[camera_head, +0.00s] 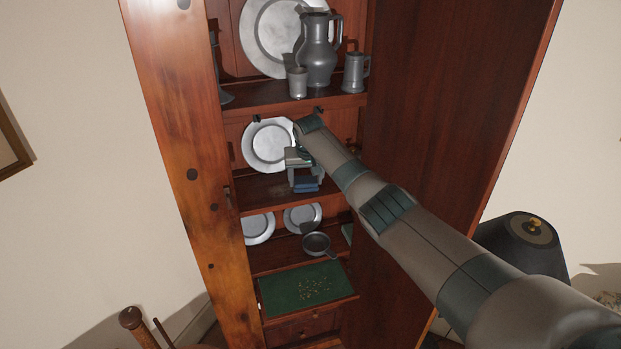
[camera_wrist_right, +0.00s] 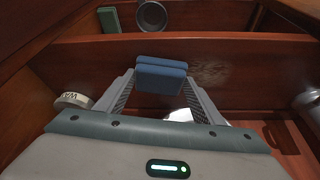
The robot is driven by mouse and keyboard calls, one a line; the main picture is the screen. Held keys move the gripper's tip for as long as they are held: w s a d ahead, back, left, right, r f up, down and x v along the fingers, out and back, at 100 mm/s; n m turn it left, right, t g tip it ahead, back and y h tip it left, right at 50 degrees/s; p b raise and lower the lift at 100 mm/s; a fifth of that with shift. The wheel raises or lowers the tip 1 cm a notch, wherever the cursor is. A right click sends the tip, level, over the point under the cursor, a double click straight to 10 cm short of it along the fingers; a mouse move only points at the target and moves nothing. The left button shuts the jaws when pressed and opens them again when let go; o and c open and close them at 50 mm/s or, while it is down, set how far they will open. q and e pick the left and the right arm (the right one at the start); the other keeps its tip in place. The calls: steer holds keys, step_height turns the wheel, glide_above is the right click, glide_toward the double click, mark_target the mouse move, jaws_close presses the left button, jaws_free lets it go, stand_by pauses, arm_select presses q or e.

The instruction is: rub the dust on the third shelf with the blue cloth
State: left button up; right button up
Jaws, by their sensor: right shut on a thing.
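My right gripper (camera_head: 304,176) reaches into the cupboard at the shelf (camera_head: 262,194) below the one with the pitcher. It is shut on a folded blue cloth (camera_head: 306,184), which also shows between the fingers in the right wrist view (camera_wrist_right: 161,74). The cloth is close to the shelf board; I cannot tell whether it touches. A pale, speckled dust patch (camera_wrist_right: 208,73) lies on the board just right of the cloth in the wrist view. In the head view the gripper and cloth hide part of this shelf. My left gripper is not in view.
A large plate (camera_head: 271,144) leans at the back of this shelf. A white tin (camera_wrist_right: 73,100) stands at the left in the wrist view. The shelf above holds a pitcher (camera_head: 318,55) and cups. A pan (camera_head: 316,243) sits below. The cupboard's side panels are close by.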

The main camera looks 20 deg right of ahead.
steer(key=shift+a, duration=0.75)
steer(key=shift+w, duration=0.1)
steer(key=shift+w+a+f, duration=0.1)
steer(key=shift+a, duration=1.4)
steer(key=shift+a+f, duration=0.1)
steer(key=shift+a, duration=0.45)
steer(key=shift+w+a, duration=0.15)
steer(key=shift+a, duration=0.95)
steer(key=shift+a, duration=0.1)
steer(key=shift+w+a+r, duration=0.15)
steer(key=shift+w+a, duration=0.05)
steer(key=shift+a, duration=0.55)
steer(key=shift+w+a+r, duration=0.1)
steer(key=shift+w+a, duration=0.05)
steer(key=shift+a, duration=0.55)
